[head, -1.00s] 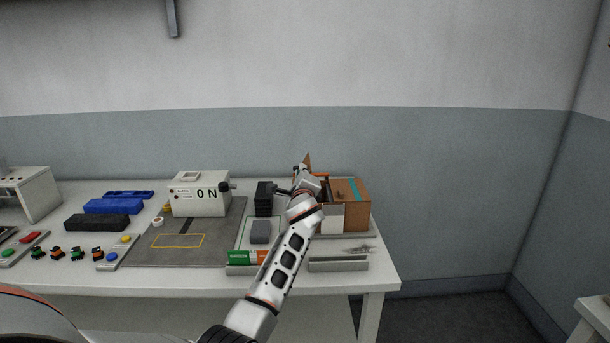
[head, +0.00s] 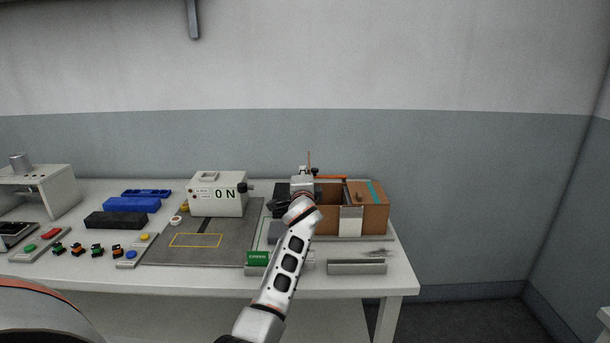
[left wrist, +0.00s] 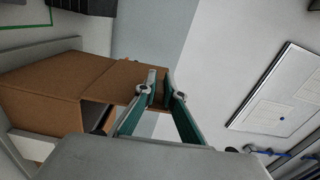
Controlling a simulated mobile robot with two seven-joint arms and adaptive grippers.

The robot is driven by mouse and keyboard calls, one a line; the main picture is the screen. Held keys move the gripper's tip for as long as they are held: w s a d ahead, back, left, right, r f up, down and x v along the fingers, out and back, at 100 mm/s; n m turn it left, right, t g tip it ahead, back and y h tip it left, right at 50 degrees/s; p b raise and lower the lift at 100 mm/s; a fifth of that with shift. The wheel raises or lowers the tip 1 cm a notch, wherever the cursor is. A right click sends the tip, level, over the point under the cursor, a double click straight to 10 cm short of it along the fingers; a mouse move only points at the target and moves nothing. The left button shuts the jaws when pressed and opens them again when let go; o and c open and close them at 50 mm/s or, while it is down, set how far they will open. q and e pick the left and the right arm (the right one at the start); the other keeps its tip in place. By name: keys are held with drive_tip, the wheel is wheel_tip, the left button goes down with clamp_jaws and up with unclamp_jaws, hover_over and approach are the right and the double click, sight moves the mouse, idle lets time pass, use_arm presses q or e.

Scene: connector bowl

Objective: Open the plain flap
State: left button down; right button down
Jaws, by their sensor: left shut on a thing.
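The brown cardboard box (head: 372,219) stands at the right end of the table. Its right part is covered by a flap with a teal strip (head: 375,190). The box's left part shows an open, dark inside. My left gripper (head: 304,172) is shut on this flap's edge, also seen in the left wrist view (left wrist: 157,86). My arm hides the box's left side. My right gripper is not in view.
A white tester box (head: 218,196) stands on a grey mat (head: 190,255) left of my arm. Blue and black cases (head: 115,220) and small connectors (head: 87,251) lie further left. A grey tray (head: 357,267) lies in front of the box. A wall is close behind.

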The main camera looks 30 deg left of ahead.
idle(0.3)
use_arm(q)
drive_tip(key=c, duration=2.1)
unclamp_jaws()
drive_tip(key=shift+c, duration=0.2)
drive_tip(key=v, duration=1.2)
drive_tip(key=shift+s+f, duration=0.1)
